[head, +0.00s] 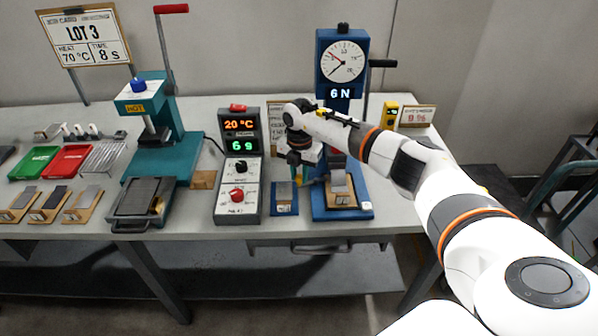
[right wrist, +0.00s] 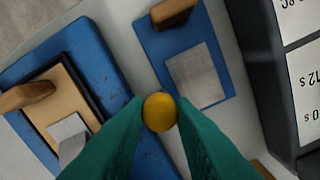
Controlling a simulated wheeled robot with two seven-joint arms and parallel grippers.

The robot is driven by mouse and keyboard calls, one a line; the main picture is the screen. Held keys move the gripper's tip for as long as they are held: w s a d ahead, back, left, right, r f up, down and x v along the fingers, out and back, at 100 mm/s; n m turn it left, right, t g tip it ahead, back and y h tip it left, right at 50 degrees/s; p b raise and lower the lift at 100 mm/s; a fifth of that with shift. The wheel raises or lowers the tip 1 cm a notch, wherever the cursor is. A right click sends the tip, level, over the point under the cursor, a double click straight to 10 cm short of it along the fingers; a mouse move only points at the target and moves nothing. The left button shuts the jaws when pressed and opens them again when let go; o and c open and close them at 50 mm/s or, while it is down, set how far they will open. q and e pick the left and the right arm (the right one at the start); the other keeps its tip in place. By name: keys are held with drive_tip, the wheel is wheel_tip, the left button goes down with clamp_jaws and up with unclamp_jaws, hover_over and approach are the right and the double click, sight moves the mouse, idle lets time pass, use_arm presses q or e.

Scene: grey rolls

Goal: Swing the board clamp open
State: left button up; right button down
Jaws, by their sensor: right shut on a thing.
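My right gripper (head: 303,178) is at the left side of the blue dial stand's base (head: 320,207). In the right wrist view its green fingers (right wrist: 160,112) are shut on a round yellow knob (right wrist: 160,111), seen end-on. What the knob is joined to is hidden by the fingers, so I cannot tell how far the clamp is swung. A tan board (right wrist: 62,98) with a grey strip (right wrist: 68,133) lies on the blue base (right wrist: 88,58), left of the knob; the board also shows in the head view (head: 341,199). My left gripper is out of view.
A small blue plate (right wrist: 158,45) with a grey sheet (right wrist: 198,75) and a wooden block (right wrist: 172,12) lies close beside the fingers. The control box (head: 238,205) stands left of it. The blue dial stand (head: 326,50) rises behind. A teal press (head: 160,140) is farther left.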

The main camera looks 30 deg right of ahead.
drive_tip(key=s+n, duration=0.1)
drive_tip(key=n, duration=0.2)
drive_tip(key=shift+s, duration=0.2)
drive_tip(key=n, duration=0.2)
drive_tip(key=s+n, duration=0.1)
drive_tip(key=shift+s+d+n, duration=0.15)
drive_tip(key=shift+s+n, duration=0.15)
drive_tip(key=shift+n, duration=0.1)
drive_tip(key=n, duration=0.1)
drive_tip(key=s+n, duration=0.1)
drive_tip(key=n, duration=0.1)
drive_tip(key=shift+s+d+n+b, duration=0.2)
drive_tip(key=shift+d+n+b, duration=0.1)
drive_tip(key=shift+d, duration=0.1)
drive_tip(key=shift+s+d+n+b, duration=0.3)
drive_tip(key=shift+d+n, duration=0.05)
drive_tip(key=shift+n, duration=0.6)
drive_tip(key=shift+s+d+n+b, duration=0.25)
drive_tip(key=shift+d+n, duration=0.05)
drive_tip(key=shift+n, duration=0.65)
drive_tip(key=c, duration=1.2)
unclamp_jaws()
wheel_tip(320, 180, up, 12)
drive_tip(key=b, duration=0.2)
